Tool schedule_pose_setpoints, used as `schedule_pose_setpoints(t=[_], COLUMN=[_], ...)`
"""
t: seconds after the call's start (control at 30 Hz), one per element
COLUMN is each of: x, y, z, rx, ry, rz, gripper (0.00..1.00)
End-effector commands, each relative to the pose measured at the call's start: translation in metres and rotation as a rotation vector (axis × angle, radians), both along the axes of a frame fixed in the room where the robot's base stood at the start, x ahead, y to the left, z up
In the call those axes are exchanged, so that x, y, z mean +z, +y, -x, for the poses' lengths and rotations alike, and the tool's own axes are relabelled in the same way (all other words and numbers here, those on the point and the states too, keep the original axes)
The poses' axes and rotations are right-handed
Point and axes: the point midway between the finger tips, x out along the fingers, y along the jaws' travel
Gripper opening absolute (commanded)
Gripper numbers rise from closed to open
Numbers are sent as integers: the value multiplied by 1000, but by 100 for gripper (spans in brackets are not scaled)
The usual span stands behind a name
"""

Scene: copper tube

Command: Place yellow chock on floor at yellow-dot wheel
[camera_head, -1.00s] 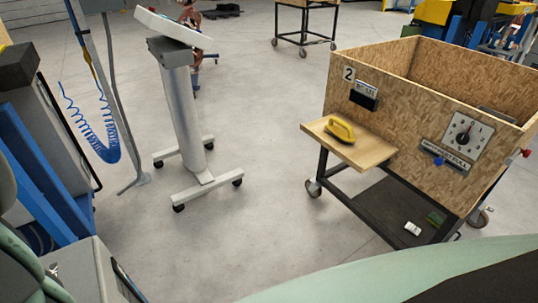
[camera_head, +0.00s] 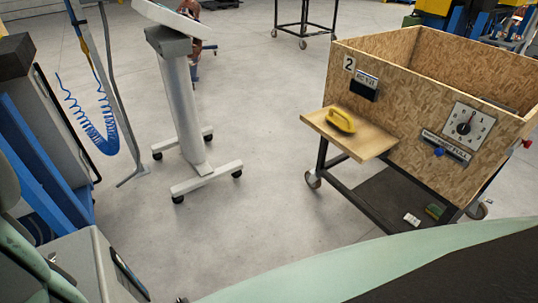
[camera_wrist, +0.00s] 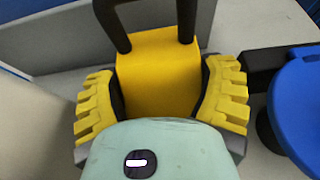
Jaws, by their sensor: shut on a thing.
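The yellow chock (camera_wrist: 160,75) is a yellow block with a black handle, seen in the wrist view. My gripper (camera_wrist: 161,92) is shut on it, with a yellow ribbed finger on each side. The underside of the chock is hidden. The head view shows neither the chock nor my gripper. In the head view, a wooden-box cart marked 2 (camera_head: 400,112) stands at right on castors. Its near left wheel (camera_head: 312,180) and a right wheel (camera_head: 477,210) show. I cannot make out a yellow dot on either.
A yellow-handled tool (camera_head: 341,120) lies on the cart's wooden side shelf (camera_head: 375,145). A grey stand (camera_head: 184,110) on castors is left of centre. Blue equipment (camera_head: 40,160) fills the left side. The floor (camera_head: 255,190) between stand and cart is clear. A blue round object (camera_wrist: 298,108) is close by my gripper.

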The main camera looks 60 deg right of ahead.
Motion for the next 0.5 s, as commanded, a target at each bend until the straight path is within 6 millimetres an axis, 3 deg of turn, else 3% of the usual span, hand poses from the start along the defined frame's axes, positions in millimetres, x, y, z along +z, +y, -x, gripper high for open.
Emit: schedule_pose_setpoints(t=[0.4,0.43,0.5], x=[-3,-3,-3], y=[2,1,1], z=[0,0,0], rx=[2,2,2], ry=[-4,-5,-4], rz=[-5,-2,-2], gripper=[31,79,86])
